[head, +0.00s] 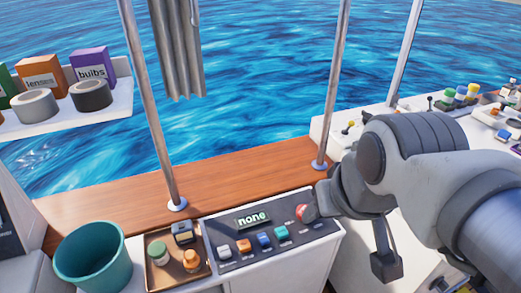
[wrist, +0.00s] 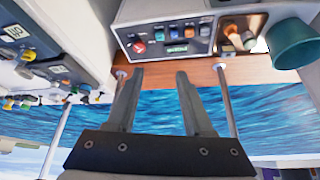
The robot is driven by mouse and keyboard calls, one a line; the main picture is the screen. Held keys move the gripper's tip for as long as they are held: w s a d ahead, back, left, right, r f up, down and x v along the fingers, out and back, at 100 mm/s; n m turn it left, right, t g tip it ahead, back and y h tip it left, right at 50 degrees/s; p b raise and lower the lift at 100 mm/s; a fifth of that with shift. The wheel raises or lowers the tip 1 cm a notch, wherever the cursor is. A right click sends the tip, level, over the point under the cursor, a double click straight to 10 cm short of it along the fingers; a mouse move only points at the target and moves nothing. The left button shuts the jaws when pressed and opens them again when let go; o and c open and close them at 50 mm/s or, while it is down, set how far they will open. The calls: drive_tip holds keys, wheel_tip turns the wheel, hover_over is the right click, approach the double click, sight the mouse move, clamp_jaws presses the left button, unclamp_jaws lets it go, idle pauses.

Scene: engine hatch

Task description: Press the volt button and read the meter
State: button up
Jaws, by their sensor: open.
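The meter panel (head: 290,238) is a dark sloped face on a white console. Its small display (head: 253,218) reads "none". A row of buttons runs below it: white (head: 224,252), orange (head: 243,246), blue (head: 264,240) and teal (head: 281,232). A red knob (head: 307,213) sits at the right end, partly beside my arm. The button labels are too small to read, so I cannot tell which is volt. In the wrist view the panel (wrist: 165,42) appears inverted beyond my gripper (wrist: 160,72), which is open and empty, its fingers apart from the buttons.
A brown tray (head: 160,275) with small coloured parts adjoins the panel's left side. A teal bucket (head: 93,258) stands farther left. Metal posts (head: 153,110) rise from the wooden ledge (head: 110,205) behind. A shelf (head: 75,115) holds boxes and tape rolls. Another cluttered counter (head: 480,115) lies right.

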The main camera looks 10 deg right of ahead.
clamp_jaws()
idle(1.3)
